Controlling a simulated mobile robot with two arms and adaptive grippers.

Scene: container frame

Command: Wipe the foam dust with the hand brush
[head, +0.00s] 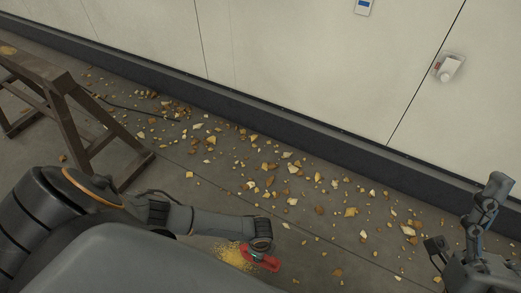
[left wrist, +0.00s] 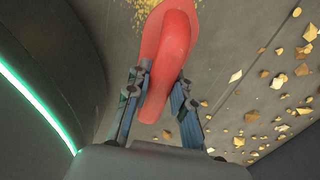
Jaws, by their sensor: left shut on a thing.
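The red hand brush (head: 266,264) is low in the head view, at or just above the floor. It fills the upper middle of the left wrist view (left wrist: 170,45). My left gripper (head: 260,248) is shut on its handle, with one finger on each side in the left wrist view (left wrist: 158,95). The yellow foam dust (head: 230,256) lies in a fine patch just left of the brush; some shows at the top of the left wrist view (left wrist: 148,8). The bristles are hidden. My right gripper (head: 464,216) is at the lower right, fingers spread and empty, away from the brush.
Many tan and brown foam chunks (head: 270,180) are scattered over the grey floor between the brush and the wall (head: 270,60). A dark skirting ledge (head: 230,107) runs along the wall. A wooden trestle (head: 75,110) stands at the left, near a black cable (head: 150,113).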

